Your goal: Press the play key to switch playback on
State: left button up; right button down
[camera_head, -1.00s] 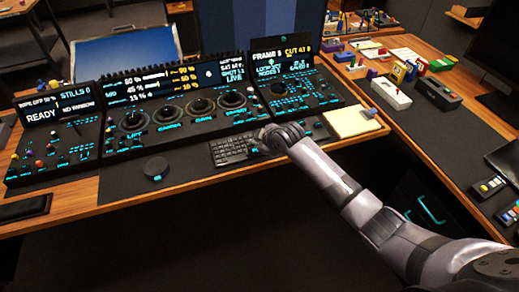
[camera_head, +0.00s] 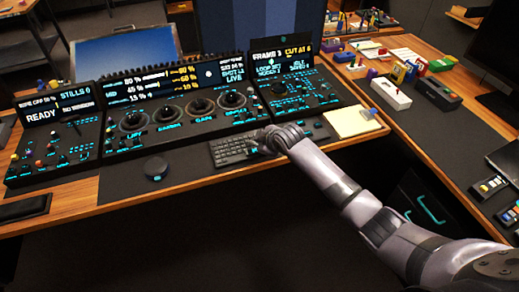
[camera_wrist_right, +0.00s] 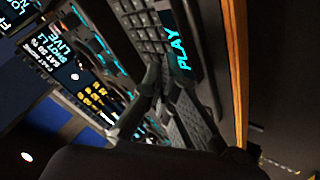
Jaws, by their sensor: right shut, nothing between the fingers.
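The play key, a dark key with a lit cyan PLAY label, shows in the right wrist view (camera_wrist_right: 183,62) at the keyboard's edge. In the head view a small cyan mark at the keyboard's front right is too small to read. My right gripper (camera_head: 264,141) is shut and empty over the right end of the keyboard (camera_head: 228,153). In the right wrist view its dark fingertips (camera_wrist_right: 152,78) appear just beside the PLAY label; whether they touch the key I cannot tell. My left gripper is not in view.
A grading panel with several trackballs (camera_head: 168,115) and lit screens stands behind the keyboard. A round dark puck (camera_head: 156,168) lies to the left. A yellow notepad (camera_head: 351,122) lies to the right. The wooden desk edge runs along the front.

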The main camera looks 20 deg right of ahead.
jog(key=shift+f, duration=0.8)
dwell(0.9)
jog(key=shift+r+p, duration=0.8)
jog(key=shift+r, duration=0.2)
notch_tip(320, 180, up, 5)
jog(key=p, duration=0.5)
jog(key=shift+r, duration=0.1)
dwell(0.4)
